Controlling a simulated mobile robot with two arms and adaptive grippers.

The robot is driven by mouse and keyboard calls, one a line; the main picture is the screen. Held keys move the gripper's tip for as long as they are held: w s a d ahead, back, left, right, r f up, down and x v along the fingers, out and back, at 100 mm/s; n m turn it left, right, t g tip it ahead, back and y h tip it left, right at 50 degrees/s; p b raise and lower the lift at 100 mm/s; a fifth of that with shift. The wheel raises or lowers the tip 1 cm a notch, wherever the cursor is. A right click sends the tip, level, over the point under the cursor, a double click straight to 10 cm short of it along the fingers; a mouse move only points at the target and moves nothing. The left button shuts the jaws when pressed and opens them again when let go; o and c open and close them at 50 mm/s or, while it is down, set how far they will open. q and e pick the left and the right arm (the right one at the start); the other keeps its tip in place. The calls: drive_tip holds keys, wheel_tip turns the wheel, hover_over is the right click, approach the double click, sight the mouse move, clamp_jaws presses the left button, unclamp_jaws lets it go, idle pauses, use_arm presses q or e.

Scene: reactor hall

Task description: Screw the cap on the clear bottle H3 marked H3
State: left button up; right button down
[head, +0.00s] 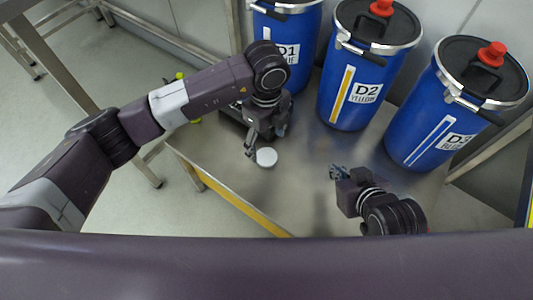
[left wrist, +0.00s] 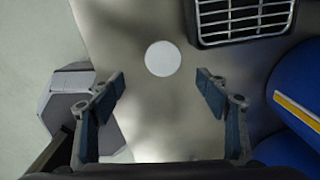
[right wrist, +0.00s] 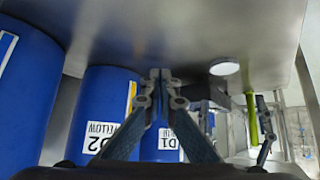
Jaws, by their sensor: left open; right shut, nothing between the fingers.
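A round white disc, apparently the cap, lies flat on the steel table. It shows in the head view (head: 266,157), the left wrist view (left wrist: 163,58) and the right wrist view (right wrist: 225,68). My left gripper (head: 264,145) is open just above it; in the left wrist view its fingers (left wrist: 160,88) are apart and empty, with the disc beyond the tips. My right gripper (head: 338,172) is shut and empty to the right of the disc, its tips (right wrist: 160,76) together in the right wrist view. I see no clear bottle and no H3 mark.
Blue drums D1 (head: 285,30), D2 (head: 352,92) and D3 (head: 430,130) stand along the table's back. A dark box with a metal grille (left wrist: 245,18) is near the disc, partly hidden by my left arm in the head view. The table's front middle (head: 310,200) is clear.

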sight(268, 157)
use_arm(q)
wheel_tip(268, 157, down, 2)
drive_tip(key=shift+f+b, duration=0.2)
drive_tip(key=shift+b, duration=0.1)
drive_tip(key=shift+f, duration=0.15)
use_arm(e)
drive_tip(key=shift+t, duration=0.9)
drive_tip(key=w+r, duration=0.1)
drive_tip(key=w+a+r, duration=0.1)
drive_tip(key=w, duration=0.1)
drive_tip(key=shift+r, duration=0.25)
use_arm(q)
drive_tip(key=shift+f, duration=0.2)
drive_tip(key=f, duration=0.1)
drive_tip(key=f+b, duration=0.1)
drive_tip(key=f, duration=0.1)
drive_tip(key=f+b, duration=0.1)
drive_tip(key=shift+w+d+f, duration=0.2)
drive_tip(key=shift+w, duration=0.05)
drive_tip(key=shift+f, duration=0.15)
use_arm(e)
drive_tip(key=w+a+r+t+y, duration=0.2)
drive_tip(key=w+r+t, duration=0.3)
drive_tip(key=r, duration=0.4)
drive_tip(key=shift+a, duration=0.3)
use_arm(q)
drive_tip(key=shift+c, duration=0.4)
drive_tip(key=c, duration=0.8)
